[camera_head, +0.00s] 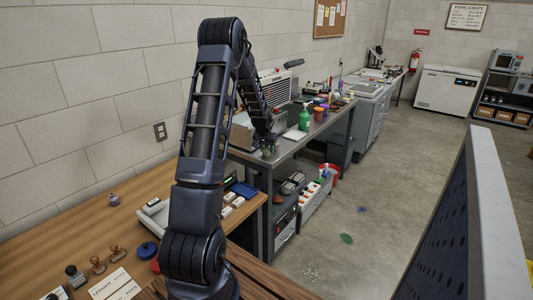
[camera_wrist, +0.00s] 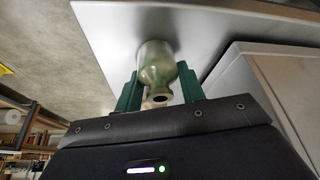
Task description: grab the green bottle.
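In the wrist view a translucent pale-green glass bottle (camera_wrist: 156,62) is between the two dark green fingers of my gripper (camera_wrist: 158,82). Its open mouth points toward the camera, and its base is against a smooth grey surface. The fingers are at its shoulder and neck; any small gap at the sides is too fine to judge. In the head view my gripper (camera_head: 268,146) is low at the front edge of the grey workbench (camera_head: 290,146), and the bottle there is too small to make out.
A grey machine (camera_head: 275,90) stands on the bench by the wall, close to my arm. Several coloured pots (camera_head: 319,113) are beyond the solid green bottle. The floor (camera_head: 350,240) right of the bench is largely clear.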

